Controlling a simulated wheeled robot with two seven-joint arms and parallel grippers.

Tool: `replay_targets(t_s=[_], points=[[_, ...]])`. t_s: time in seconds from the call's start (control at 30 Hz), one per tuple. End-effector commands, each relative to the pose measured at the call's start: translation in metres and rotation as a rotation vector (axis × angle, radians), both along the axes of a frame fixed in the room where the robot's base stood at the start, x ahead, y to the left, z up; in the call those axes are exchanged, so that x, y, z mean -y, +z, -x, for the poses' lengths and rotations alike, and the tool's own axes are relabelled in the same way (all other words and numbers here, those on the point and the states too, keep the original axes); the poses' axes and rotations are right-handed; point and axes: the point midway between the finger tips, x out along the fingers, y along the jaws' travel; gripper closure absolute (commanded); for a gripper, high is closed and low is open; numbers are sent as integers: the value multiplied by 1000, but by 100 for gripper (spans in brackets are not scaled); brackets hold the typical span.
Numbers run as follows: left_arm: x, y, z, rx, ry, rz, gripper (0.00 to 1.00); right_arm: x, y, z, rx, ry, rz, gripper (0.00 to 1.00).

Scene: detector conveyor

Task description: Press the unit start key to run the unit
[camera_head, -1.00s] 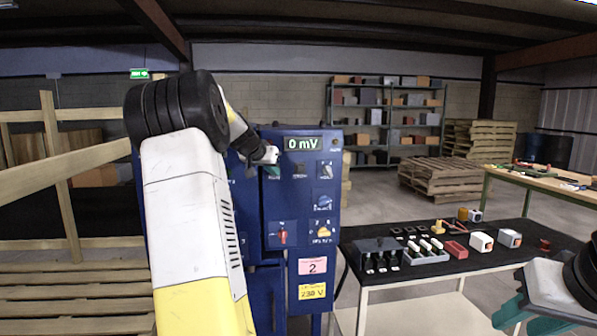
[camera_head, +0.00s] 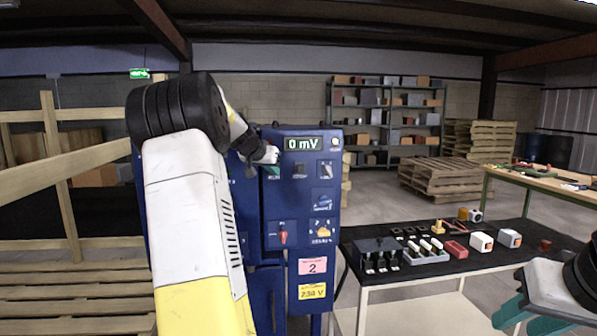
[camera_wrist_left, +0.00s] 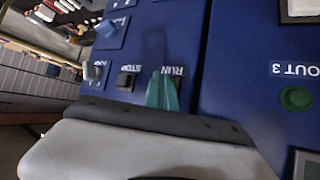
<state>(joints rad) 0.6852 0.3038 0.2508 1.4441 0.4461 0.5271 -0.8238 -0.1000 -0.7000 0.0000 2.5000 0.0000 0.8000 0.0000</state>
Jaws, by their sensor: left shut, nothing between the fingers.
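The blue unit cabinet (camera_head: 250,225) stands ahead, with a display (camera_head: 303,144) reading 0 mV. My left gripper (camera_head: 273,170) is at the upper panel, below and left of the display. In the left wrist view its shut teal fingertips (camera_wrist_left: 162,92) are at the RUN label and hide the start key; contact cannot be made out. The black STOP key (camera_wrist_left: 125,81) is beside them and also shows in the head view (camera_head: 299,171). A round lamp (camera_head: 335,143) right of the display is lit pale. My right gripper (camera_head: 512,316) is at the lower right, partly cut off, away from the unit.
The panel also has a blue knob (camera_head: 321,201), a red-handled switch (camera_head: 283,235) and a yellow knob (camera_head: 322,230). A black-topped table (camera_head: 450,268) with several small parts stands right.

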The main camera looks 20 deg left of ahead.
Motion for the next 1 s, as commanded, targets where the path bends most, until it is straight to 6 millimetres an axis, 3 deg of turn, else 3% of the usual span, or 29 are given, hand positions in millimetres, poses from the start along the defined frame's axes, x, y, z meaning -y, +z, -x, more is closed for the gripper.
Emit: replay_targets(t_s=[0.23, 0.67, 1.0], points=[[6, 0, 12, 0, 2, 0, 100, 0, 0, 0, 0, 0, 0, 65], [9, 0, 16, 1, 1, -1, 100, 0, 0, 0, 0, 0, 0, 65], [27, 1, 45, 0, 1, -1, 100, 0, 0, 0, 0, 0, 0, 65]])
